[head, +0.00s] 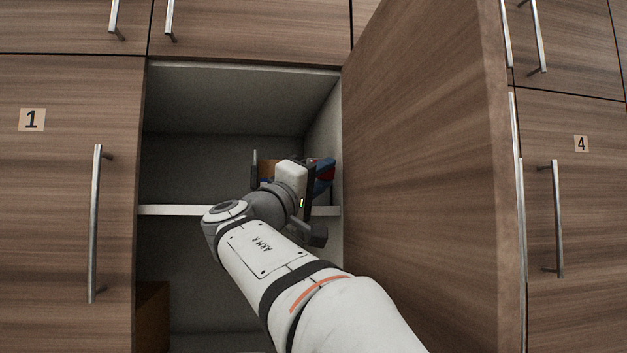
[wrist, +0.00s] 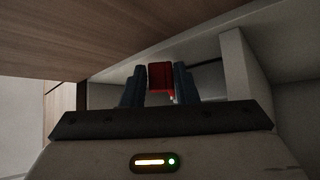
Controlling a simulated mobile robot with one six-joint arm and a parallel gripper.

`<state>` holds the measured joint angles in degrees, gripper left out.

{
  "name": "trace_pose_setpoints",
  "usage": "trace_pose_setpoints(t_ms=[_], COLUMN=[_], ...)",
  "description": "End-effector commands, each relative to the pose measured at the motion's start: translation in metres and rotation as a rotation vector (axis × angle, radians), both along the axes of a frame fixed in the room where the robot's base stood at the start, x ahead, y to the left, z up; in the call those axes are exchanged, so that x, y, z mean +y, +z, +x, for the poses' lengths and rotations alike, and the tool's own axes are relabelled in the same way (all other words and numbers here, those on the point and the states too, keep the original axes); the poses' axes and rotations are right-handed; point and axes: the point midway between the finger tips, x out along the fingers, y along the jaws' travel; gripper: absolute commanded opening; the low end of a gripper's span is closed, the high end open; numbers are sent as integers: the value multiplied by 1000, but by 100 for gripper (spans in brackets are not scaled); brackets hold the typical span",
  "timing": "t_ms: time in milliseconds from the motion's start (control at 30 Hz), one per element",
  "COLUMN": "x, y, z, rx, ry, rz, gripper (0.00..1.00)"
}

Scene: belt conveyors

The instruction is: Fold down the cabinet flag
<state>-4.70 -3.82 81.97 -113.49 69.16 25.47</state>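A red piece, which looks like the flag (wrist: 160,77), shows between the fingertips of my gripper (wrist: 160,85) in the wrist view. The dark blue fingers stand apart, one on each side of it, with almost no gap visible. I cannot tell whether they press on it or only surround it. In the head view my gripper (head: 322,177) is inside the open cabinet, near its right inner wall and above the white shelf. There only a little red shows beside the blue fingers, and my wrist hides part of the area.
The open wooden door (head: 425,170) stands close to the right of my arm. The white shelf (head: 170,210) crosses the cabinet. The shelf's left side is clear.

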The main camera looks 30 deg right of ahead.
Motion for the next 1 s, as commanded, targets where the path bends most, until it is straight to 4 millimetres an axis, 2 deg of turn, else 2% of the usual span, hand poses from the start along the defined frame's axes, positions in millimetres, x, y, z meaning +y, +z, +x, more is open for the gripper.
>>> trace_pose_setpoints(t_ms=[167, 433, 800, 1000], x=[0, 3, 51, 64], y=[0, -4, -30, -35], z=[0, -1, -20, -26], rx=[1, 2, 2, 2], ry=[0, 2, 4, 1], rz=[2, 3, 3, 2], gripper=[40, 40, 40, 40])
